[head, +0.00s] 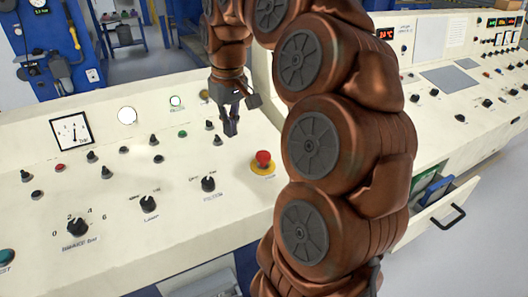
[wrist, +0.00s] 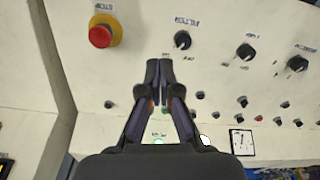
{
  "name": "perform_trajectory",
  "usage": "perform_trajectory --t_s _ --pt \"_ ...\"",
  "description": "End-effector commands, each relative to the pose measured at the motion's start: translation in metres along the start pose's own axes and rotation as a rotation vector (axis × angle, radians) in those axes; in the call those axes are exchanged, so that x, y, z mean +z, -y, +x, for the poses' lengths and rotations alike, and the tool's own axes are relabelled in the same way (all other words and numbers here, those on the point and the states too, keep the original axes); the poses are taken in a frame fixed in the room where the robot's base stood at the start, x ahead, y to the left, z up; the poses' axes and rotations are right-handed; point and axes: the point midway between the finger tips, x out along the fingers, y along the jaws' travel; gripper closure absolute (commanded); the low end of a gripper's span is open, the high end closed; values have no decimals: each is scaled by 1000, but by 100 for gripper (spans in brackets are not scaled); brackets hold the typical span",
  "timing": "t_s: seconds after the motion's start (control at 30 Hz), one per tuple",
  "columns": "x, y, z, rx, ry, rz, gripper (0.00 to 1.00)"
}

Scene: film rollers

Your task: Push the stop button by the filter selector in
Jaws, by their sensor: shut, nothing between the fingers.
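The stop button (head: 263,158) is a red mushroom head on a round yellow base on the cream console. It stands up from the panel and also shows at the upper left of the wrist view (wrist: 100,36), beside its STOP label. The filter selector (head: 208,184), a black knob, is left of it in the head view; the wrist view shows this knob (wrist: 182,41) to the right of the button. My gripper (head: 231,128) is shut and empty. It points down above the panel, behind and left of the button in the head view, apart from it.
More black knobs (head: 148,203), small switches and lamps cover the console left of the button. An analog meter (head: 72,132) sits at the back left. My arm hides the panel right of the button. An open drawer (head: 432,215) sticks out at the right.

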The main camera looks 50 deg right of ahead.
Motion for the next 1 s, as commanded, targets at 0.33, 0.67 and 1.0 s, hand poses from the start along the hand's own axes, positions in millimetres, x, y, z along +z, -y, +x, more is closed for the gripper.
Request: perform_trajectory --t_s 0.33,0.67,1.0 --pt "-18 -108 3 15 -28 183 100" --pt "-17 -123 2 19 -30 209 100" --pt "-17 -123 9 19 -28 208 100"
